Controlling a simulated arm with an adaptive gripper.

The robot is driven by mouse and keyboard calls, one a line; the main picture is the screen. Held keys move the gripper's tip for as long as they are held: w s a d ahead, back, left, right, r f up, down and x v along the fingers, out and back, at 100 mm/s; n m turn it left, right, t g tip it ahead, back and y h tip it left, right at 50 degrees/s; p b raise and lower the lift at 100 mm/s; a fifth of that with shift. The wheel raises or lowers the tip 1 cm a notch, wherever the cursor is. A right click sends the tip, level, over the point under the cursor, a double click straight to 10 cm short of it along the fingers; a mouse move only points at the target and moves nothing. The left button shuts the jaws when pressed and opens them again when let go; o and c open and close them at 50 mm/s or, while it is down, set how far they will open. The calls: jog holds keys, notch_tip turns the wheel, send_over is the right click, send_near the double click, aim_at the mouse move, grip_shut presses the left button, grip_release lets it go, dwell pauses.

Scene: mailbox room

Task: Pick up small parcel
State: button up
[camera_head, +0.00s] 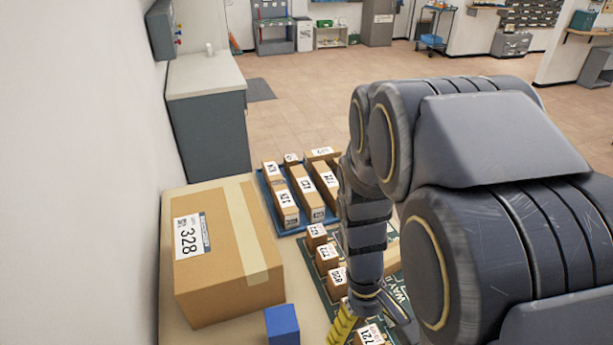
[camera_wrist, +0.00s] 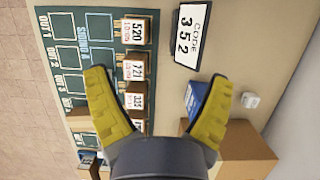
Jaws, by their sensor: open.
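Several small brown parcels with white number labels stand in a row on a green mat (camera_head: 343,300) in the head view. One small parcel (camera_head: 327,257) is in the middle of the row, and parcel 721 (camera_head: 369,335) is at the bottom edge. In the wrist view, parcel 520 (camera_wrist: 137,32), parcel 721 (camera_wrist: 135,70) and parcel 335 (camera_wrist: 137,98) line the edge of the mat (camera_wrist: 62,19). My gripper (camera_wrist: 160,75) is open above the row, its yellow fingers spread with nothing held. The head view shows it only partly at the bottom (camera_head: 350,327); my arm hides part of the mat.
A large box labelled 328 (camera_head: 228,250) stands left on the table, with a blue block (camera_head: 282,325) in front. A blue tray (camera_head: 268,197) of longer parcels lies behind the mat. A sign reading CODE 352 (camera_wrist: 191,35) stands beside the row. A grey cabinet (camera_head: 209,130) stands behind.

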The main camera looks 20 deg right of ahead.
jog(key=shift+g, duration=0.6)
jog(key=s+d+f, duration=0.1)
jog(key=f, duration=0.5)
jog(key=s+d+f, duration=0.1)
jog(key=d+f, duration=0.1)
jog(key=f, duration=0.4)
jog(key=s+d+f, duration=0.1)
jog(key=d+f, duration=0.1)
jog(key=f, duration=0.4)
jog(key=shift+s+d, duration=0.2)
jog(key=shift+r, duration=0.1)
jog(key=c, duration=1.2)
